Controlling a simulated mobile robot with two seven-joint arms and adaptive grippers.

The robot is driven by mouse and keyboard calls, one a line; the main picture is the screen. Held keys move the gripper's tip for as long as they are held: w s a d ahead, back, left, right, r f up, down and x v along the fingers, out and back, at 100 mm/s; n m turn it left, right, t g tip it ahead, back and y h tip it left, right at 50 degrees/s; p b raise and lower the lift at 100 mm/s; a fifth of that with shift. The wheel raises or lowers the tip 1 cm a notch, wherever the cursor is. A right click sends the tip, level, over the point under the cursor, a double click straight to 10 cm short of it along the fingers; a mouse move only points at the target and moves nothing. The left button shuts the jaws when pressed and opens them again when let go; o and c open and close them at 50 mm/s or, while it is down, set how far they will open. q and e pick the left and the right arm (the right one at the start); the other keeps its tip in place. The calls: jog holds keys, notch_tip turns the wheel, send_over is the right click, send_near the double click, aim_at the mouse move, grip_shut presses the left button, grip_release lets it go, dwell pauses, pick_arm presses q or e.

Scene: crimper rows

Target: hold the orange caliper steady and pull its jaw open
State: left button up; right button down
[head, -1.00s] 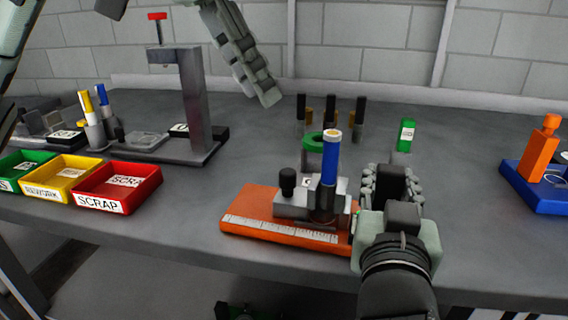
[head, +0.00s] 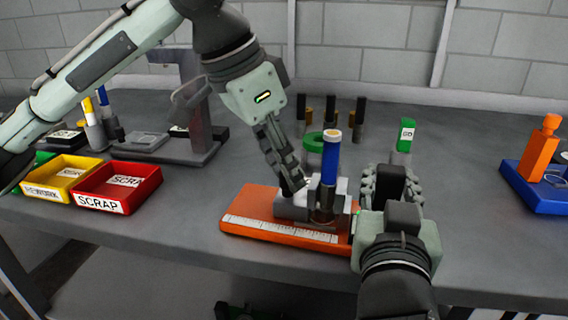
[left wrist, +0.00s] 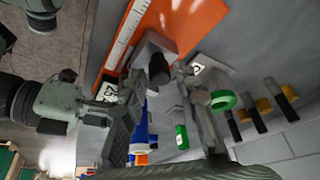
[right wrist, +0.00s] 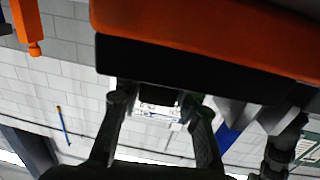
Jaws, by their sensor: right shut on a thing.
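The orange caliper (head: 262,208) lies on the bench, with a white ruler strip along its front edge and grey jaw blocks on top. A blue cylinder (head: 330,160) with a pale top stands upright at the jaws. My left gripper (head: 290,188) is open and points down over the caliper's left jaw block. In the left wrist view the black knob (left wrist: 158,68) shows between its fingers, which look apart from it; in the head view the fingers mostly hide it. My right gripper (head: 390,185) is shut on the caliper at its right end; the orange body (right wrist: 210,30) fills the top of the right wrist view.
Several black-topped pins stand behind the caliper, with a green ring (head: 314,142). A blue tray (head: 535,187) with an orange peg is at far right.

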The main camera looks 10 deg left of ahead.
pick_arm(q)
grip_shut()
dwell(0.3)
jog(key=shift+w+a, duration=0.1)
jog(key=shift+a, duration=1.15)
grip_release()
